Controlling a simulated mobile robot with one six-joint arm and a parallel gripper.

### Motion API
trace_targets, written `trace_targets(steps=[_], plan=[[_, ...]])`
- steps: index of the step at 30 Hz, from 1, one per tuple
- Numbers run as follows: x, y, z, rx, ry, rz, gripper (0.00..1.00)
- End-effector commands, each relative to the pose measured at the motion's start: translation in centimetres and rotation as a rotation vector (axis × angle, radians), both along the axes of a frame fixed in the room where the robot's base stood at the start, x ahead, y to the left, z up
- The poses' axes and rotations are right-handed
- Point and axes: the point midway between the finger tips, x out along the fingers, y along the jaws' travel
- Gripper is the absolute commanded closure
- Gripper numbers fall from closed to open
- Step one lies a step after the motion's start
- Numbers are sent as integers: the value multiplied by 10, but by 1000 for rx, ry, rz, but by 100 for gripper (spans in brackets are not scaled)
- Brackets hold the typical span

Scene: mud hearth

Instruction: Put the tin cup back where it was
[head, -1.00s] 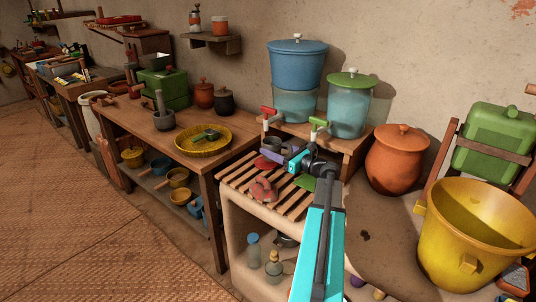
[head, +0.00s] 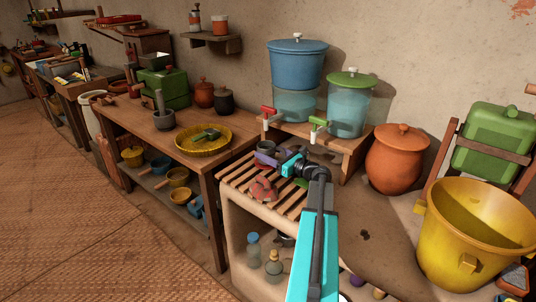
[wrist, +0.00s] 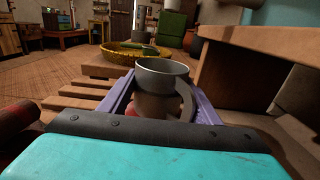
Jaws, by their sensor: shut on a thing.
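The tin cup (wrist: 163,72) is grey, with an open top, and stands upright between the purple fingers of my gripper (wrist: 160,108) in the wrist view. Its curved handle shows on the right side. In the head view the cup (head: 266,146) is small, just above the slatted wooden rack (head: 233,178), and my gripper (head: 265,158) is shut on it. I cannot tell whether the cup's base touches the slats. Part of its lower body is hidden, and a brownish-red shape shows below it in the wrist view.
A red object (head: 263,189) lies on the slats close to my gripper. The blue dispenser (head: 297,66) and green-lidded dispenser (head: 349,105) stand behind, their taps above the rack. A yellow basket tray (head: 204,140) sits on the left table. The front slats look free.

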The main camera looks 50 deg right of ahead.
Motion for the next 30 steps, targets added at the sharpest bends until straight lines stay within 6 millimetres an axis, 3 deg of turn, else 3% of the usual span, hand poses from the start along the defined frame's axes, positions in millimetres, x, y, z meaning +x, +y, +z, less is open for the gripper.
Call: trace_targets(steps=[16,17,19,30], plan=[[0,0,-8,-1,-1,0,71],[0,0,-7,-1,0,1,38],[0,0,-6,-1,0,1,26],[0,0,-6,-1,0,1,24]])
